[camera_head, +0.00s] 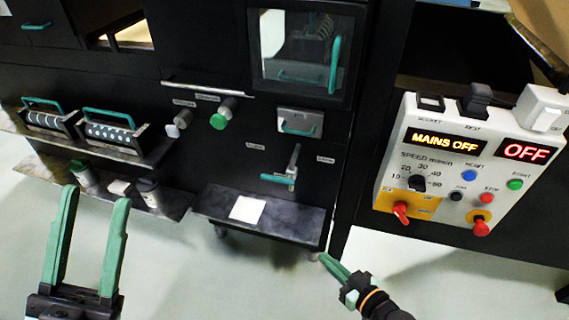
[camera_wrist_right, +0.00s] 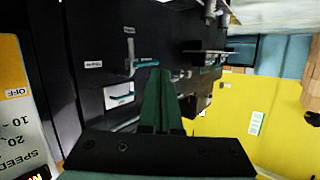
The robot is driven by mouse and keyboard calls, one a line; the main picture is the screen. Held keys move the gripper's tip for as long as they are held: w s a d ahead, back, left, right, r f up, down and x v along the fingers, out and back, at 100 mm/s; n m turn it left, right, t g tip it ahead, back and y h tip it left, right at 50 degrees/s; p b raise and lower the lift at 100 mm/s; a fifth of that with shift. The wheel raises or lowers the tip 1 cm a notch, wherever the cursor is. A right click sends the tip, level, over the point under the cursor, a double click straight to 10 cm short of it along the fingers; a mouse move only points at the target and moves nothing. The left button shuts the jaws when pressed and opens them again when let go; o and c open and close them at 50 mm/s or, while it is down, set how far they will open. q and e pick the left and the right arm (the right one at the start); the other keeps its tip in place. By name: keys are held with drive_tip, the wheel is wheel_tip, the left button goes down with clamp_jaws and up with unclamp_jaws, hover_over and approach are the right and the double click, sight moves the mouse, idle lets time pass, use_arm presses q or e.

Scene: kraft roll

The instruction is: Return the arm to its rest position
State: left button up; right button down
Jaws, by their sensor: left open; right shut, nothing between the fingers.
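My left gripper (camera_head: 92,238) is at the lower left of the head view, its two green fingers apart and nothing between them. My right gripper (camera_head: 326,262) is at the bottom centre of the head view, fingers together and empty, pointing up and left below the black machine. It also shows in the right wrist view (camera_wrist_right: 160,85), where its green fingers are closed. It appears apart from the machine front and the control panel (camera_head: 455,165). The panel displays read MAINS OFF and OFF.
The black machine has a windowed door with a green handle (camera_head: 335,65), a green knob (camera_head: 219,121), a lever (camera_head: 280,180) and a low shelf with a white sheet (camera_head: 247,209). Two handled rollers (camera_head: 112,130) sit on a left shelf. The pale floor (camera_head: 230,285) is clear between my grippers.

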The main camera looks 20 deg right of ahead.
use_arm(q)
drive_tip(key=w+a+f+n+g+y+p, duration=0.1)
drive_tip(key=w+f+n+g+y+p, duration=0.25)
drive_tip(key=f, duration=0.55)
drive_tip(key=w+a+f+n+g+y+p, duration=0.1)
drive_tip(key=w+a+f+n+y+p, duration=0.2)
drive_tip(key=f+y, duration=0.5)
drive_tip(key=s+f+n+g+y+p, duration=0.1)
drive_tip(key=s+f+g, duration=0.3)
drive_tip(key=f, duration=0.6)
drive_tip(key=s+f+n+g+p, duration=0.2)
drive_tip(key=s+f+g+p, duration=0.1)
drive_tip(key=f, duration=0.6)
drive_tip(key=shift+s+a+f+g+y, duration=0.35)
drive_tip(key=shift+s+g, duration=0.3)
drive_tip(key=shift+s, duration=0.3)
use_arm(e)
drive_tip(key=s+a+r+g+h, duration=0.1)
drive_tip(key=s+r+g, duration=0.1)
drive_tip(key=s, duration=0.2)
drive_tip(key=s+a+r+g+h, duration=0.1)
drive_tip(key=s+a+r+g, duration=0.1)
drive_tip(key=s, duration=0.3)
drive_tip(key=shift+s+a+m+g, duration=0.3)
drive_tip(key=shift+m, duration=0.1)
drive_tip(key=c, duration=1.6)
unclamp_jaws()
